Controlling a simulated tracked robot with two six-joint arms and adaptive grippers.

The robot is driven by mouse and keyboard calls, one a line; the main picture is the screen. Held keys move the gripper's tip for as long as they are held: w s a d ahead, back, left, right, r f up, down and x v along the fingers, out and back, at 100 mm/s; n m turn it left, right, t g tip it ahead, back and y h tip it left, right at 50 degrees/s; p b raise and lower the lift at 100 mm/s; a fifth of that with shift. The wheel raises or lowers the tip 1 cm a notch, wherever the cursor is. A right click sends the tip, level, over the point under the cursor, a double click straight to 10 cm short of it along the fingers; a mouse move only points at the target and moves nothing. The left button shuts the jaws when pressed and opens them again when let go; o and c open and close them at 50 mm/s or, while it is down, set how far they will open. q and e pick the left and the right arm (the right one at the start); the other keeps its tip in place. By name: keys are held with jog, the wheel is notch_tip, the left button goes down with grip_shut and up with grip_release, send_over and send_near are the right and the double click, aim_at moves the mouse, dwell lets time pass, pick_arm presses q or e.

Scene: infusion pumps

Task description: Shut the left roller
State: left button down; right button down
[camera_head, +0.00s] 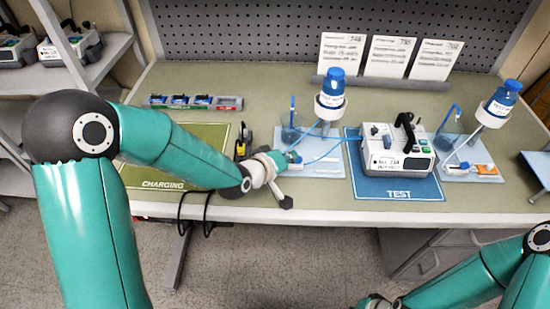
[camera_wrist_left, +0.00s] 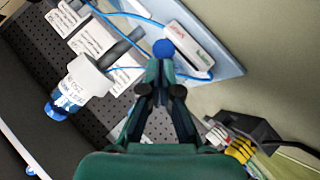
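The left roller (camera_wrist_left: 188,48) shows in the left wrist view as a white housing with red and green lettering, on a pale blue mat. A round blue knob (camera_wrist_left: 163,47) is at its left edge. My left gripper (camera_wrist_left: 160,62) has its fingertips together right at this knob; I cannot tell whether they touch it. In the head view my left gripper (camera_head: 287,158) is at the left corner of the pale mat and hides most of the roller. The right gripper (camera_head: 372,301) is partly cut off at the bottom edge, away from the table.
A pump (camera_head: 398,160) stands on the blue TEST mat (camera_head: 400,190). A blue-capped bottle (camera_head: 331,93) stands behind the left roller, with blue tubing running nearby. A yellow-black tool (camera_head: 242,142) is by the green CHARGING mat (camera_head: 160,172). A second bottle (camera_head: 501,104) is at right.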

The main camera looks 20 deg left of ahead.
pick_arm(q)
jog(key=shift+r, duration=0.1)
jog(key=shift+a+r, duration=0.15)
jog(key=shift+a, duration=0.05)
jog(key=a+r, duration=0.1)
jog(key=s+a+r, duration=0.1)
jog(key=shift+s+a+r, duration=0.1)
jog(key=shift+a+r, duration=0.2)
jog(key=shift+a, duration=0.05)
jog(key=v, duration=0.9)
jog(key=shift+s+b, duration=0.2)
jog(key=shift+b, duration=0.2)
